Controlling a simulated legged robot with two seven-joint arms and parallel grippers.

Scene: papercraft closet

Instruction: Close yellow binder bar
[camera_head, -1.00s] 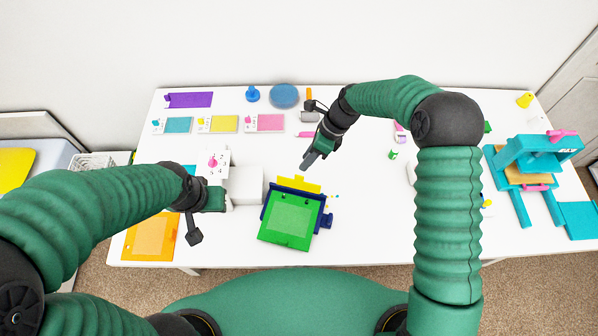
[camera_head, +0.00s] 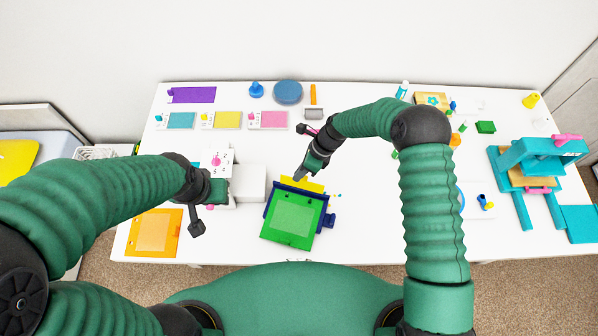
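The yellow binder bar (camera_head: 302,184) shows as a yellow strip at the back edge of a dark blue binder base (camera_head: 328,221). A green sheet (camera_head: 292,217) with two small dark spots near its back edge lies on the base. My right gripper (camera_head: 299,177) points down just behind the yellow bar, its tips close to the bar; I cannot tell whether they touch it. The gap between its fingers is too small to read. My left gripper (camera_head: 206,205) is left of the binder, near a white box; its finger opening is unclear.
The white box (camera_head: 250,183) stands left of the binder. An orange frame (camera_head: 153,232) lies at the front left. Coloured cards and a blue disc (camera_head: 288,91) lie at the back. A teal press (camera_head: 537,163) stands at the right.

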